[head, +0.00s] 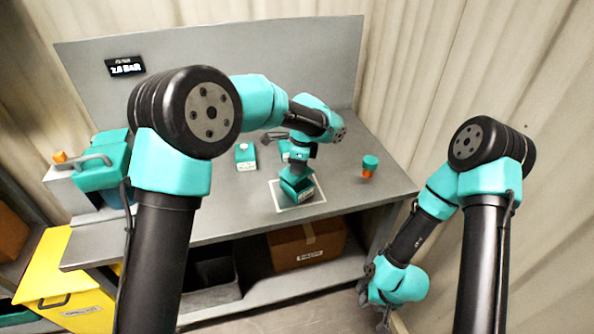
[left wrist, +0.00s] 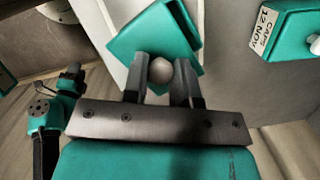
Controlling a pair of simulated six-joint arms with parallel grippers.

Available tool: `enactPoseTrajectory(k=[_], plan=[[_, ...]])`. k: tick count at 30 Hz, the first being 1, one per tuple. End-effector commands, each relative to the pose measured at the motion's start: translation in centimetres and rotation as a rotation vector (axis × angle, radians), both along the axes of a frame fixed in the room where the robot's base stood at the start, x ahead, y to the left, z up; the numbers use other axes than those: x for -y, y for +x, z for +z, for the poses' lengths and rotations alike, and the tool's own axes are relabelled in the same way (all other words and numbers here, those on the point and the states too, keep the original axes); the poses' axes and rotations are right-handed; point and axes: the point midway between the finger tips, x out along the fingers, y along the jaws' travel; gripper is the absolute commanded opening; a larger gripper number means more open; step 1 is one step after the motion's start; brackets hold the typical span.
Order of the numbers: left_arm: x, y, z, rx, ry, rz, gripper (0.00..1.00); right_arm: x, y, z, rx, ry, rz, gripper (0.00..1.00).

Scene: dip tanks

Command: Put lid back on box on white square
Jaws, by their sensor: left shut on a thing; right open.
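The teal box (head: 304,196) with a pale label on its front stands on the white square (head: 282,208), which is outlined on the grey bench. My left gripper (head: 296,172) is directly above the box. In the left wrist view its fingers (left wrist: 161,66) are shut on the round grey knob of the teal lid (left wrist: 150,36). The lid is over the box; I cannot tell whether it rests fully on it. The white outline (left wrist: 114,40) shows beside it. My right gripper (head: 374,302) is open and empty, low beyond the bench's right side.
A teal-lidded box (head: 245,158) stands to the left, its label reading CAPS 12 NOV in the left wrist view (left wrist: 264,28). Another teal box is partly behind my arm. An orange cup with a teal top (head: 370,165) stands to the right. The bench's front right is clear.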

Motion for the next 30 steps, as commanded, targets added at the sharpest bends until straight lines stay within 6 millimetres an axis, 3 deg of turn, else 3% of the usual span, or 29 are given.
enactPoseTrajectory(k=[6,18,19,26,30], plan=[[-0.1,0.0,-2.3,-0.001,0.001,0.000,0.03,0.0,0.0,0.0,0.000,0.000,0.000,0.43],[0.0,0.0,-2.7,0.000,0.000,0.000,0.03,0.0,0.0,0.0,0.000,0.000,0.000,0.43],[0.0,0.0,-2.7,0.000,0.000,0.001,0.28,0.0,0.0,0.0,0.000,0.000,0.000,0.43],[0.0,0.0,-2.6,0.000,0.000,0.000,0.50,0.0,0.0,0.0,0.000,0.000,0.000,0.43],[0.0,0.0,-2.6,0.000,0.000,0.000,0.51,0.0,0.0,0.0,0.000,0.000,0.000,0.43]])
